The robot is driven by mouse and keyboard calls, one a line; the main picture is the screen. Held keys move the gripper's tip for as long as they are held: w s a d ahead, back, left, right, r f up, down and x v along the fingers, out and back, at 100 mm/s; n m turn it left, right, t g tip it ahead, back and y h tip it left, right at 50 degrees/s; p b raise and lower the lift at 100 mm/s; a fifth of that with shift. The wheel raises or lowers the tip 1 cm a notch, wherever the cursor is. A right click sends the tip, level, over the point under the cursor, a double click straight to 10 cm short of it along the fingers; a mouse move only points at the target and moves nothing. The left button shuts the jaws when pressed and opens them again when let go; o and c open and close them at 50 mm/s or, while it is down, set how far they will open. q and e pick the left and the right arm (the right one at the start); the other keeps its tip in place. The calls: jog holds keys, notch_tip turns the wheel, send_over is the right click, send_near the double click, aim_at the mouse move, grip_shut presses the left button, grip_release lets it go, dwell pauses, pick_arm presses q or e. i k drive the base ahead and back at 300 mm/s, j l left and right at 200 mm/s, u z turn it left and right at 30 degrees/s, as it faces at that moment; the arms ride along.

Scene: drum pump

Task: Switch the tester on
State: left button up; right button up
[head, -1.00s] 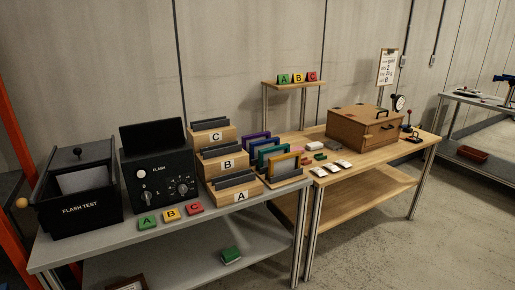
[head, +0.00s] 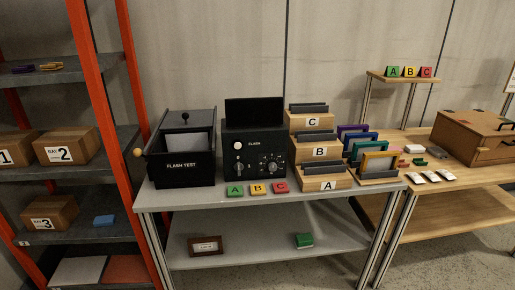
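The tester is a black box marked FLASH (head: 255,158) on the grey table, with a dark, blank screen on top (head: 254,112). Its front has a white round button or lamp (head: 238,145), a small switch-like control at the lower left (head: 239,167) and a dial at the lower right (head: 270,167). A black open-topped box marked FLASH TEST (head: 182,166) stands just left of it, with a lidded back part and a wooden knob on its left side. Neither of my grippers shows in the head view.
Green, yellow and red A, B, C tiles (head: 257,189) lie before the tester. Wooden A, B, C card racks (head: 320,150) stand to its right. An orange-framed shelf with boxes (head: 67,147) is at left. A wooden table (head: 465,172) is at right.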

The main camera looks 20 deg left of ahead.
aim_at(239, 166)
jog(key=i+j, duration=0.1)
jog(key=j, duration=0.25)
jog(key=i+j, duration=0.15)
jog(key=j, duration=0.2)
jog(key=i+j+z, duration=0.1)
jog(key=j, duration=0.25)
jog(key=i+j, duration=0.1)
jog(key=j, duration=0.25)
